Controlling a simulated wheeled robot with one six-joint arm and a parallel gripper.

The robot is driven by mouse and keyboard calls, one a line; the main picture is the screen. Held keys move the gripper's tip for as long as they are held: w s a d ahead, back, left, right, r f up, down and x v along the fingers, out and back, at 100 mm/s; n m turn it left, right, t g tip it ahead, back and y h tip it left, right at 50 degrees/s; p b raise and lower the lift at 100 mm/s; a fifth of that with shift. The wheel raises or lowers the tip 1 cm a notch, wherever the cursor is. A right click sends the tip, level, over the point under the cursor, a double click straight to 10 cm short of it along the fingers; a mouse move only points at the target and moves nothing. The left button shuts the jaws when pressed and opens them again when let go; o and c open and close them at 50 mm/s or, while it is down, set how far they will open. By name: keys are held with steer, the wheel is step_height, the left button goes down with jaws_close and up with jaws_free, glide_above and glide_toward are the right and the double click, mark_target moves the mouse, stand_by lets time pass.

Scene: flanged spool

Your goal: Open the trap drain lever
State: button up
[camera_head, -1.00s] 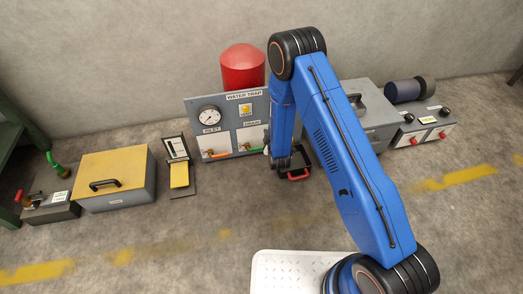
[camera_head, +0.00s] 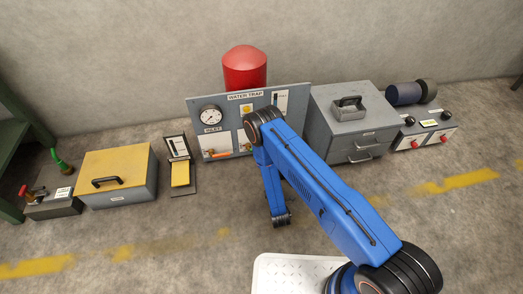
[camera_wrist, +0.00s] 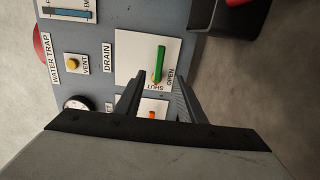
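The drain lever (camera_wrist: 159,63) is a green bar on a white plate marked DRAIN, SHUT and OPEN, on the grey water trap panel (camera_wrist: 118,20). In the wrist view it runs lengthwise up the picture, its lower end near the SHUT label. My gripper (camera_wrist: 160,76) is open, its two dark fingers apart, one on each side of the lever's lower end in the picture. The lever seems to lie beyond the fingertips; I see no contact. In the head view my arm hides most of the drain plate, and my fingers cannot be made out.
The orange inlet lever (camera_wrist: 152,115) and gauge (camera_head: 210,115) share the panel (camera_head: 295,94). A dark bin (camera_wrist: 230,45) with a red handle sits close by the drain plate. A grey drawer cabinet (camera_head: 350,125) stands right, a yellow-lidded box (camera_head: 115,170) left. The floor in front is open.

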steer(key=x, duration=1.7)
steer(key=shift+w, duration=0.2)
jaws_close()
